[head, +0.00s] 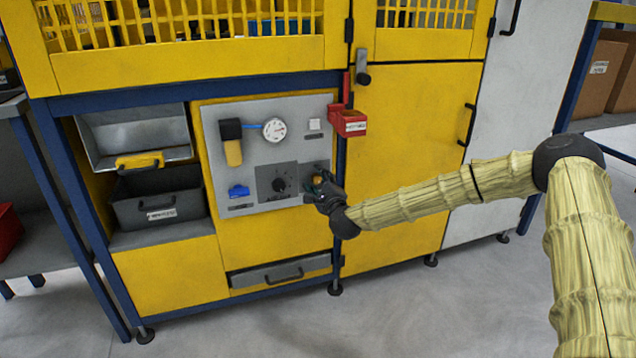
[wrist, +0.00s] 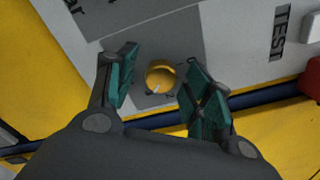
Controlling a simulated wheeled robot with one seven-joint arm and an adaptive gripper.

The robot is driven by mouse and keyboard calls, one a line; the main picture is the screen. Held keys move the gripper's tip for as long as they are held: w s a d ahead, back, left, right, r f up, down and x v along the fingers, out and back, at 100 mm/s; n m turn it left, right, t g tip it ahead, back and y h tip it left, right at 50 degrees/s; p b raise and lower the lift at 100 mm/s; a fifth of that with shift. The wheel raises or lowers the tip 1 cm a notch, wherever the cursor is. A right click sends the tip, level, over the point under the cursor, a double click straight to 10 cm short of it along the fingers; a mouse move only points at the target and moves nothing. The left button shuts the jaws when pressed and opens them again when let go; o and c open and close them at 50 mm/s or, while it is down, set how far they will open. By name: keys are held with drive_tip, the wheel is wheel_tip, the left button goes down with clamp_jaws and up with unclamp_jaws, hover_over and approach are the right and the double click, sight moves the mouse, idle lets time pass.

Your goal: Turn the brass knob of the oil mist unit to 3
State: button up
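The brass knob (wrist: 160,76) sits on a dark grey plate on the light panel. In the wrist view it lies between the two green-padded fingers of my gripper (wrist: 160,90), which are apart, with gaps on both sides of the knob. A white pointer mark shows on the knob's lower edge, close to small dial markings that I cannot read surely. In the head view my gripper (head: 320,187) is at the right side of the grey panel (head: 290,105), and the knob (head: 318,179) is partly hidden by it.
A black knob (head: 279,185) on a dark plate sits left of the brass one. A pressure gauge (head: 274,130) and a yellow-bowled filter unit (head: 232,142) are higher up. A red box (head: 347,121) juts out above right of my gripper. The floor in front is clear.

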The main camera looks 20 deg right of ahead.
drive_tip(key=s, duration=1.2)
drive_tip(key=shift+d, duration=0.25)
